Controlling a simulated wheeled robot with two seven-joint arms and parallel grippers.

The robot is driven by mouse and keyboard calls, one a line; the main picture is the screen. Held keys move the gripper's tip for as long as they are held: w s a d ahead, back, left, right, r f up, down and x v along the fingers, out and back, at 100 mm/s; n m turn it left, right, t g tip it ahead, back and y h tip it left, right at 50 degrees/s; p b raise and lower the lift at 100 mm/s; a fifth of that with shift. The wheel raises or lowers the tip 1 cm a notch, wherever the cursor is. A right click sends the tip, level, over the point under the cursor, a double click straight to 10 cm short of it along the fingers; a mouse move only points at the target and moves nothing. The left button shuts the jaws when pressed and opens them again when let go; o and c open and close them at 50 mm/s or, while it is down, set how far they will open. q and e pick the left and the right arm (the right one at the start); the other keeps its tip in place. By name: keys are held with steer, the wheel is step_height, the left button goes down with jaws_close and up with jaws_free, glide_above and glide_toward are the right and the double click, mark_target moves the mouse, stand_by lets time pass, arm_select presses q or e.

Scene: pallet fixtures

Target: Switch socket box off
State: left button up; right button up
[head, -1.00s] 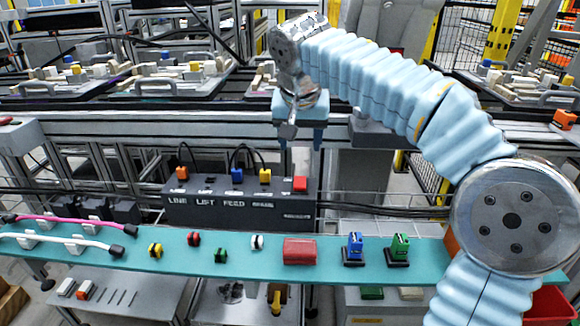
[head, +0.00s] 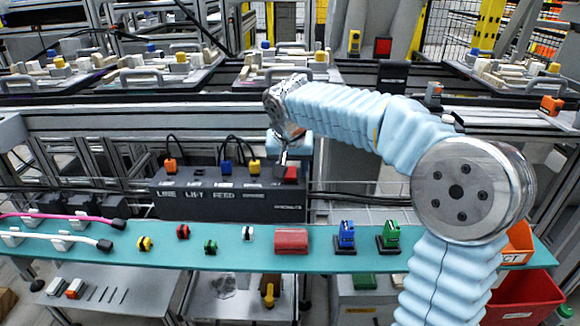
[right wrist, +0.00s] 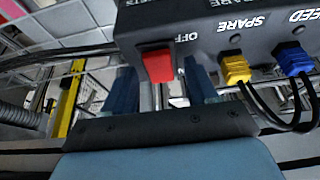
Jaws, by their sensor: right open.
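The dark grey socket box (head: 230,205) stands behind the teal shelf, with a red switch (head: 291,174) at the right end of its top. Orange (head: 170,165), blue (head: 225,167) and yellow (head: 254,167) plugs with black cables sit in it. My right gripper (head: 283,158) is just above the red switch, pointing down. In the right wrist view the red switch (right wrist: 157,65), beside the word OFF, shows between the blue fingers of the open gripper (right wrist: 160,88). I cannot tell whether they touch it. My left gripper is out of view.
The teal shelf (head: 340,262) in front holds a red block (head: 291,241), blue (head: 346,236) and green (head: 390,235) connectors and several small plugs. Trays (head: 290,70) of parts stand behind. A red bin (head: 525,295) is at lower right.

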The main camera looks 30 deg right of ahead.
steer(key=c, duration=1.1)
steer(key=shift+o, duration=0.2)
steer(key=r+g+p, duration=0.1)
steer(key=p, duration=0.2)
steer(key=shift+w+d+y, duration=0.1)
steer(key=shift+d+y, duration=0.05)
steer(key=shift+y, duration=0.15)
steer(key=shift+w+f+g+p, duration=0.15)
steer(key=shift+g+p, duration=0.15)
steer(key=shift+p, duration=0.3)
steer(key=shift+f+g+y, duration=0.2)
steer(key=shift+g+y, duration=0.1)
steer(key=shift+y, duration=0.1)
steer(key=o, duration=1.1)
steer(key=shift+c, duration=0.2)
